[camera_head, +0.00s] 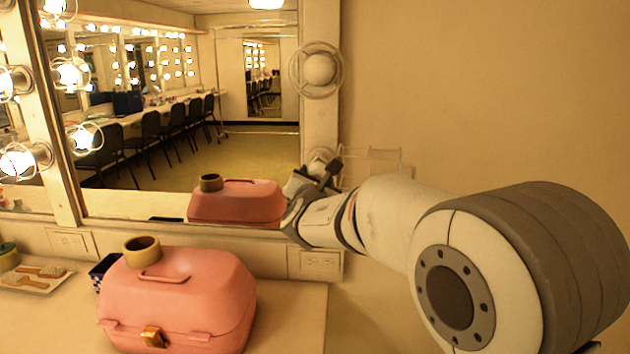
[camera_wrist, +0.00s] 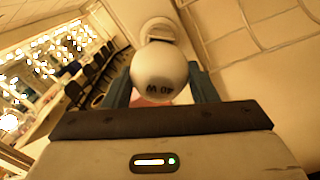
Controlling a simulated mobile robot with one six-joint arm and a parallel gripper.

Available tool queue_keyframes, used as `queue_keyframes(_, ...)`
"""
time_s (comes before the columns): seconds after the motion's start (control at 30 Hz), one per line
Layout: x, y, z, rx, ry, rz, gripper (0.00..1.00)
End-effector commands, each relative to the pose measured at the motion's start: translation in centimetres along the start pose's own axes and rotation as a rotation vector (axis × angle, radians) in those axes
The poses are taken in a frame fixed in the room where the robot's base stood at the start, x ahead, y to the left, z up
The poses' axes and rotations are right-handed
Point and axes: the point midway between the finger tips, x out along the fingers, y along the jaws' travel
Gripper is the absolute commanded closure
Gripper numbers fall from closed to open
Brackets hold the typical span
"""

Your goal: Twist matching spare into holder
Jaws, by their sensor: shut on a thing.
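My gripper (camera_head: 322,180) is at the lower right of the mirror frame (camera_head: 322,120). In the wrist view my gripper (camera_wrist: 160,88) is shut on a round white bulb (camera_wrist: 160,72), with a finger on either side. The bulb bears dark print that reads upside down as 40 W. A pale ring (camera_wrist: 160,28) shows just beyond the bulb; I cannot tell whether the bulb touches the holder there. In the head view a pale round form and ring (camera_head: 320,160) show behind the gripper, partly hidden. An unlit white bulb (camera_head: 318,68) in a wire guard sits higher on the frame.
A wire rack (camera_head: 372,165) is on the wall just right of the gripper. A salmon case (camera_head: 180,300) stands on the counter with a tape-like roll (camera_head: 142,250) on it. A tray of brushes (camera_head: 35,277) lies left. Lit bulbs (camera_head: 18,160) line the left post.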

Motion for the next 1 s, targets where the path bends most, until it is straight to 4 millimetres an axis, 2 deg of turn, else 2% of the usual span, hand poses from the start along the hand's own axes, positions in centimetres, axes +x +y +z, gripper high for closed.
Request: queue_keyframes(1.0,1.2,0.0,0.0,0.000,0.001,0.000,0.64)
